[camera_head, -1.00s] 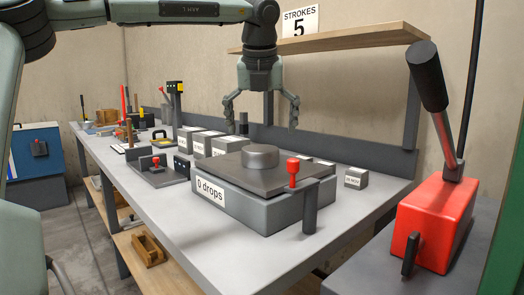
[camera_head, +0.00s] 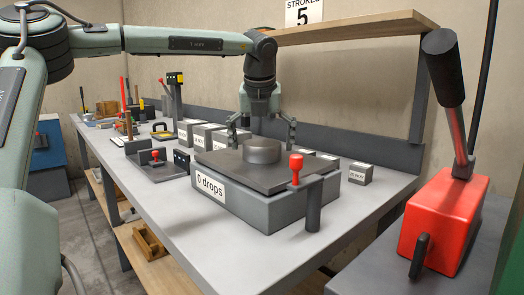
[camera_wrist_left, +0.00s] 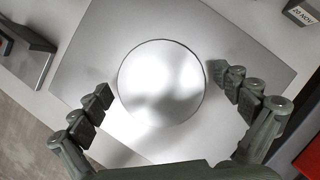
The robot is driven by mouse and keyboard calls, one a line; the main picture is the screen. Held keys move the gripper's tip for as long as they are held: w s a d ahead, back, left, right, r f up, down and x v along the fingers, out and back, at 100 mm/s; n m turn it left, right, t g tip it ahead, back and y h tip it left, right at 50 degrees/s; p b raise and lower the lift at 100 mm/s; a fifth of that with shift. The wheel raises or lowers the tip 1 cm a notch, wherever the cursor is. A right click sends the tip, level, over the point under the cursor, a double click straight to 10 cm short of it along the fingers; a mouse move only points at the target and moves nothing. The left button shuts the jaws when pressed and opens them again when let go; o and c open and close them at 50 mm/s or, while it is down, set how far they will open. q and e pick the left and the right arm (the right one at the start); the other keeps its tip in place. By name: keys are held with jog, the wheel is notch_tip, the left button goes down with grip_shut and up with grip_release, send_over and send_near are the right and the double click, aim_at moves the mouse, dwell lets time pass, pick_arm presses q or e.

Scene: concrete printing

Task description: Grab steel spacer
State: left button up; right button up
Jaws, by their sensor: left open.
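The steel spacer, a short round grey cylinder (camera_head: 262,152), sits on the square dark plate (camera_head: 228,176) of the block labelled "0 drops". In the left wrist view the spacer (camera_wrist_left: 161,82) is bright and round, in the middle of the picture. My left gripper (camera_head: 262,132) points down over it and is open and empty. In the left wrist view its fingers (camera_wrist_left: 161,86) show on either side of the spacer, with a gap at the left. I cannot tell how far the fingertips are above the plate. My right gripper is not in view.
A red post knob (camera_head: 296,168) stands at the plate's front edge. Grey labelled blocks (camera_head: 200,135) stand behind the plate, and one (camera_head: 360,173) to its right. A red box with a lever (camera_head: 440,225) is at right. A wooden shelf (camera_head: 350,28) hangs above. The front tabletop is clear.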

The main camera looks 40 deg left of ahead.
pick_arm(q)
jog(key=c, duration=1.8)
jog(key=shift+w+r, duration=0.1)
jog(key=shift+r, duration=0.2)
jog(key=shift+c, duration=0.5)
